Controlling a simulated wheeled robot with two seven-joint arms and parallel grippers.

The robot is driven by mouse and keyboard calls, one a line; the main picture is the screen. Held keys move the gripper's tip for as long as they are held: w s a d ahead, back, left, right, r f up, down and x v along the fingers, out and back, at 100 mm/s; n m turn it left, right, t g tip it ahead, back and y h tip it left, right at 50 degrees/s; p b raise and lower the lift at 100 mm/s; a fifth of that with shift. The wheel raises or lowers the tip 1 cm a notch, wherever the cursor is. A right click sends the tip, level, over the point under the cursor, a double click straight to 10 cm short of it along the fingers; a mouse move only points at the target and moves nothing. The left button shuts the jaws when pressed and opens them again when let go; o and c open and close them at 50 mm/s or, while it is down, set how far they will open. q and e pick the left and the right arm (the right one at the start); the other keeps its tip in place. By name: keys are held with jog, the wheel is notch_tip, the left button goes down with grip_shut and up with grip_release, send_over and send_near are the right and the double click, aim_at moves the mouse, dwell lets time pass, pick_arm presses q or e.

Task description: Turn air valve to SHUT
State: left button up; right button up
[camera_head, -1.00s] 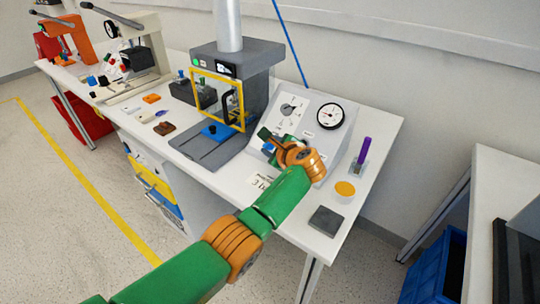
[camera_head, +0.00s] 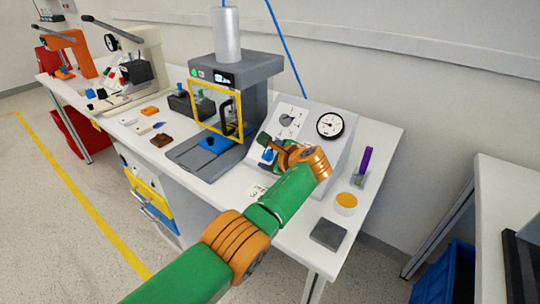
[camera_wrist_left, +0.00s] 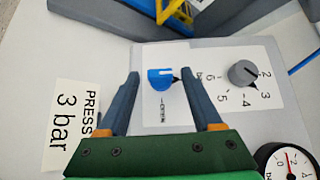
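The air valve is a blue knob (camera_wrist_left: 162,79) on a sloped grey panel (camera_wrist_left: 215,55), with small lettering beside it that I cannot read fully. In the left wrist view the knob lies between the two spread fingers of my left gripper (camera_wrist_left: 161,82), with gaps on both sides. In the head view my left gripper (camera_head: 268,146) is at the left part of the panel, and its wrist partly covers the panel. A bit of the blue knob (camera_head: 268,155) shows there. My right gripper is in neither view.
On the panel are a grey numbered dial (camera_wrist_left: 243,73) and a round gauge (camera_head: 330,124). A grey press (camera_head: 237,90) with a yellow frame stands close on the left. A purple-topped item (camera_head: 364,163) and a yellow-topped cup (camera_head: 347,202) stand on the right.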

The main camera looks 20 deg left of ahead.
pick_arm(q)
jog(key=shift+s+d+r+p, duration=0.25)
jog(key=shift+r+p, duration=0.1)
jog(key=shift+p, duration=0.2)
jog(key=p+v, duration=0.1)
jog(key=v, duration=0.5)
jog(key=shift+p, duration=0.4)
jog(key=shift+s+f, duration=0.1)
jog(key=shift+f, duration=0.05)
